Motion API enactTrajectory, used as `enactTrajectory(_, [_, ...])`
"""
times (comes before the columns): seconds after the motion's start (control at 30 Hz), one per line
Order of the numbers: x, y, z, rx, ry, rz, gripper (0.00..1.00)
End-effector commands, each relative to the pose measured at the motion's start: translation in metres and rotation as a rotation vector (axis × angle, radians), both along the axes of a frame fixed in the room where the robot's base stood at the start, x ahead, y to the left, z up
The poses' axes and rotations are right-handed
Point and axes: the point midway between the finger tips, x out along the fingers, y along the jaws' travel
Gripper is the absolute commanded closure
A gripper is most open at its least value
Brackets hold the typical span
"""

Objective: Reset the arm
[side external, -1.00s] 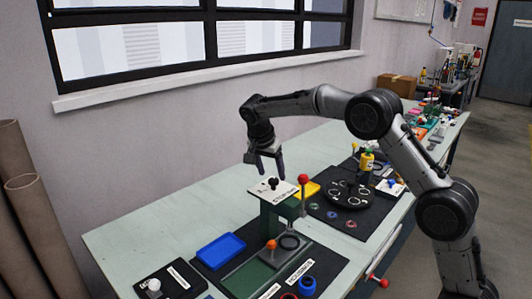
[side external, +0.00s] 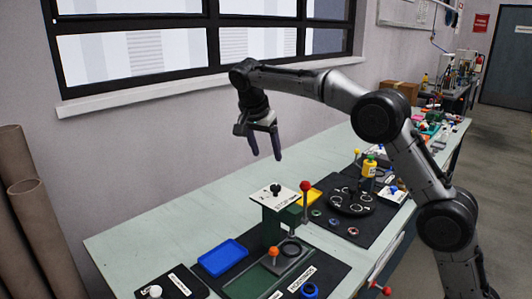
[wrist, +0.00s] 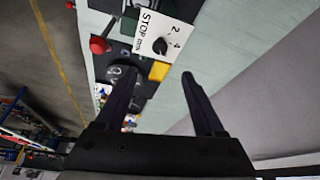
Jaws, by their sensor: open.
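My gripper (side external: 266,157) is open and empty, raised well above the table with its fingers pointing down. In the wrist view the two fingers of my gripper (wrist: 160,82) are spread apart with nothing between them. Below it stands a green post fixture with a white top plate (side external: 262,195) carrying a black knob (side external: 276,188). In the wrist view the white plate (wrist: 148,33) bears the word STOP and numbers. A lever with a red ball (side external: 305,186) stands beside the fixture, and the red ball also shows in the wrist view (wrist: 98,45).
The wall and window lie behind.

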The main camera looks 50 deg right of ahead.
Motion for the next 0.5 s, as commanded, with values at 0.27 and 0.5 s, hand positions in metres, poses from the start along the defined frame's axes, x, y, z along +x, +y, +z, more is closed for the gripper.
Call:
enactTrajectory(0.27, [-0.006,-0.002,0.023,0.002,-0.045,-0.004,0.29])
enactTrajectory(0.5, [-0.077,-0.004,0.094,0.03,-0.148,0.006,0.29])
